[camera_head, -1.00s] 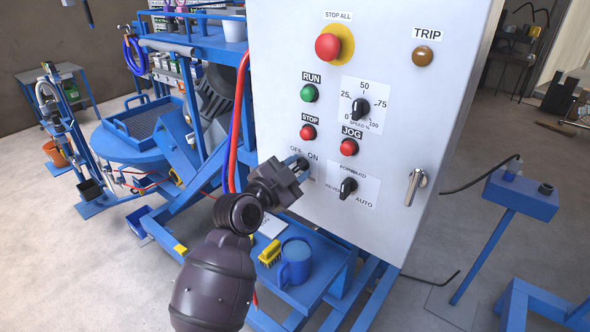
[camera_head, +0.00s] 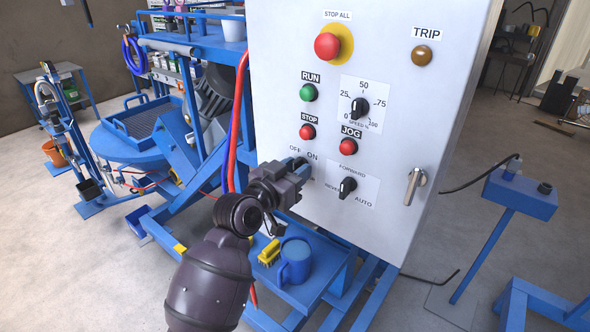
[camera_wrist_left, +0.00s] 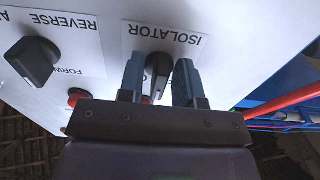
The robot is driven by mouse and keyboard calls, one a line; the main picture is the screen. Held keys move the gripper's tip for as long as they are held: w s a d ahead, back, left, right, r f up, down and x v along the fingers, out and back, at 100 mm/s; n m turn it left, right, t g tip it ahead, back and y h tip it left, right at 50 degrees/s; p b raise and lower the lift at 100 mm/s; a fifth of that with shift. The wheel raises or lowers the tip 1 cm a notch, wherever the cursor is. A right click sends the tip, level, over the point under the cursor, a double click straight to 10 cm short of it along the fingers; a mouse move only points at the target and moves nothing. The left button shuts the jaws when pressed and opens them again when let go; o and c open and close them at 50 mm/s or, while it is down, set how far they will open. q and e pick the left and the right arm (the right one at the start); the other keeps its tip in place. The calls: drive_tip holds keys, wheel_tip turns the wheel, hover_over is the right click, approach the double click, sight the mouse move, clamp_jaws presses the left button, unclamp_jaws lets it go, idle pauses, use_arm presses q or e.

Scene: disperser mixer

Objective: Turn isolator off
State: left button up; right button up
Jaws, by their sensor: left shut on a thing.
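The isolator knob (camera_wrist_left: 158,75) is black and sits on the panel beside its ISOLATOR label, which appears upside down in the left wrist view. My left gripper (camera_wrist_left: 158,82) has its two blue-grey fingers on either side of this knob and is shut on it. In the head view my left gripper (camera_head: 302,169) is at the lower left of the control panel (camera_head: 275,85), just below the OFF and ON marks. There the gripper covers the knob, so its setting cannot be read. My right gripper is in neither view.
The forward/reverse selector (camera_head: 347,187) is close to the right of my gripper. The STOP button (camera_head: 307,132) and JOG button (camera_head: 348,147) are above. A red hose (camera_head: 239,120) runs along the panel's left edge.

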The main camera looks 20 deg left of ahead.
use_arm(q)
drive_tip(key=n, duration=0.4)
drive_tip(key=shift+d+n, duration=0.1)
drive_tip(key=shift+n, duration=1.8)
drive_tip(key=o, duration=0.6)
drive_tip(key=shift+c, duration=0.2)
drive_tip(key=shift+s, duration=0.15)
drive_tip(key=b+v, duration=0.1)
drive_tip(key=v, duration=0.9)
drive_tip(key=shift+s+b, duration=0.3)
drive_tip(key=shift+r, duration=0.1)
